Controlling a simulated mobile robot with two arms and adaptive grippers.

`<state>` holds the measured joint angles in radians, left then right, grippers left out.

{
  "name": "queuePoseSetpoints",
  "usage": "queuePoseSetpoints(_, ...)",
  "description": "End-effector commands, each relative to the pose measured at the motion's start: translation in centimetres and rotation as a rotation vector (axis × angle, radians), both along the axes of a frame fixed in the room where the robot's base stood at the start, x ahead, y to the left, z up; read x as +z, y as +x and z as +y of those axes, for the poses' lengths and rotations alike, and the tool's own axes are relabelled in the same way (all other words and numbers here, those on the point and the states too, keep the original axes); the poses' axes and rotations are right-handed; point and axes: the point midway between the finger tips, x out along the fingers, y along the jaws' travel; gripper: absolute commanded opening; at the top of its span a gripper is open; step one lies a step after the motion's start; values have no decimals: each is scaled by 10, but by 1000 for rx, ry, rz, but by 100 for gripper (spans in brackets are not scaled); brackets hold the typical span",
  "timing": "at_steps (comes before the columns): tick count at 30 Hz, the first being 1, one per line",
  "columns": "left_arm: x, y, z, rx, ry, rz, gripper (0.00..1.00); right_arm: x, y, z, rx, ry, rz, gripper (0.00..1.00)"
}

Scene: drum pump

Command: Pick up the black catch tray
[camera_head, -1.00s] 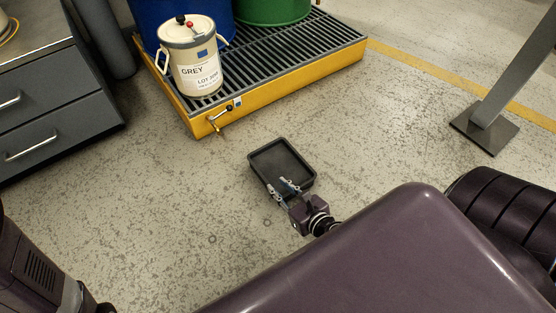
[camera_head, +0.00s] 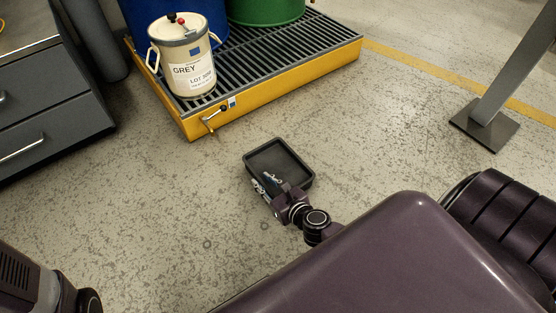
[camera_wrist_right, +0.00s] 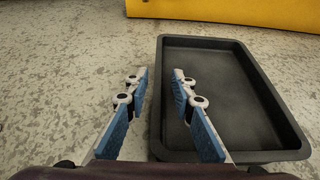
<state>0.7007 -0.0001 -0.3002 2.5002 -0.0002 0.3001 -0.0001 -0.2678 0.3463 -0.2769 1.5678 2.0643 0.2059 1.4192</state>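The black catch tray (camera_head: 281,157) lies flat on the speckled floor in front of the yellow pallet. It is a shallow rectangular tray, empty, and fills the right half of the right wrist view (camera_wrist_right: 225,90). My right gripper (camera_head: 264,182) is at the tray's near left side. In the right wrist view its blue-padded fingers (camera_wrist_right: 158,78) are apart, with the tray's left wall showing between them. One finger appears outside the wall and one over the inside. I cannot tell how far down they reach. My left gripper is out of view; only part of that arm shows.
A yellow spill pallet (camera_head: 285,87) with a grey grating carries a GREY paint can (camera_head: 183,60), a blue drum (camera_head: 150,12) and a green drum (camera_head: 265,10). A drawer cabinet (camera_head: 50,90) stands left, a post with a footplate (camera_head: 484,130) right. Floor around the tray is clear.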

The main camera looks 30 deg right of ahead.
Motion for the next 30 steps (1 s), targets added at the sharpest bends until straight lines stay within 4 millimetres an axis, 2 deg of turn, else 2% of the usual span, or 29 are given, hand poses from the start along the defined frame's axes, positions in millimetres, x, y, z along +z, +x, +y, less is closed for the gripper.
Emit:
queuePoseSetpoints(8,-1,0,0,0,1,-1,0,-1,4,0,0,-1,0,23)
queuePoseSetpoints(15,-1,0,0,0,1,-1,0,-1,4,0,0,-1,0,0)
queuePoseSetpoints(30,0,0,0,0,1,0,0,0,4,0,0,-1,-2,0)
